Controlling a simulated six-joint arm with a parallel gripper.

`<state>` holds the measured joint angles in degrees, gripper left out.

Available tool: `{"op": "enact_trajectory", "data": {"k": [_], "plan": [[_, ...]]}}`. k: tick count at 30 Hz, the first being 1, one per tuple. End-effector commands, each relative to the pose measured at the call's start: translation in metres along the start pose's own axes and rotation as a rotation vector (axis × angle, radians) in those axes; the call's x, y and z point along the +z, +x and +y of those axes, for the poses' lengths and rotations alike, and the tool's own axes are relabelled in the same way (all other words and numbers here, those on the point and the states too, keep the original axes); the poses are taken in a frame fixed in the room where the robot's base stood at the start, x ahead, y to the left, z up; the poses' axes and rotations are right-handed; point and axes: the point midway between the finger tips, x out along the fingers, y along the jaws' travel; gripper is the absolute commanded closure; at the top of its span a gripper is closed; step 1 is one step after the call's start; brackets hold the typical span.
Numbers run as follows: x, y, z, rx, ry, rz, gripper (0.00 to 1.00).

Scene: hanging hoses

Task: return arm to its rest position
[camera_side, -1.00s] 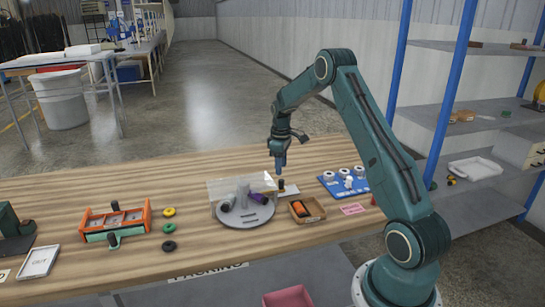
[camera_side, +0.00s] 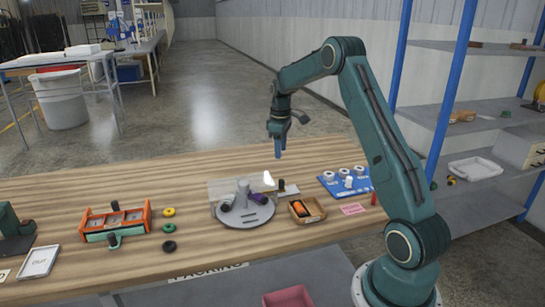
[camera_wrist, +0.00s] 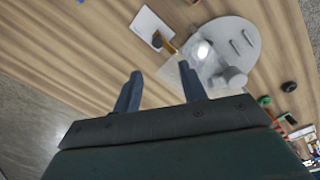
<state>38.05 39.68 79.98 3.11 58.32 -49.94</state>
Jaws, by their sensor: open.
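My gripper (camera_side: 277,150) hangs pointing down above the wooden table, well clear of the objects below it. In the wrist view its two blue fingers (camera_wrist: 162,92) are apart with nothing between them. My arm is bent at the elbow, its upper links raised in the side view. Below and to the left of the gripper is a round grey plate (camera_side: 256,217) with a clear panel, a grey post and dark and purple pieces. It also shows in the wrist view (camera_wrist: 246,36).
A small brown tray (camera_side: 318,214) with an orange item and a blue board (camera_side: 330,188) with white rings lie right of the plate. An orange rack (camera_side: 90,222) and several coloured rings are at left. Blue-posted shelves (camera_side: 445,130) stand at right. The air around the gripper is clear.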

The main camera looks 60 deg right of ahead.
Motion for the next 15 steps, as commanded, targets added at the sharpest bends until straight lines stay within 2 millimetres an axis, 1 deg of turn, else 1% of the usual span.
{"op": "enact_trajectory", "data": {"k": [5, 8, 11, 15], "plan": [[-0.004, -0.015, -0.013, 0.011, 0.001, 0.013, 0.58], [-0.006, -0.032, -0.027, 0.021, 0.006, 0.026, 0.58], [-0.008, -0.051, -0.046, 0.034, 0.013, 0.044, 0.58], [-0.008, -0.081, -0.079, 0.051, 0.024, 0.075, 0.58]]}}
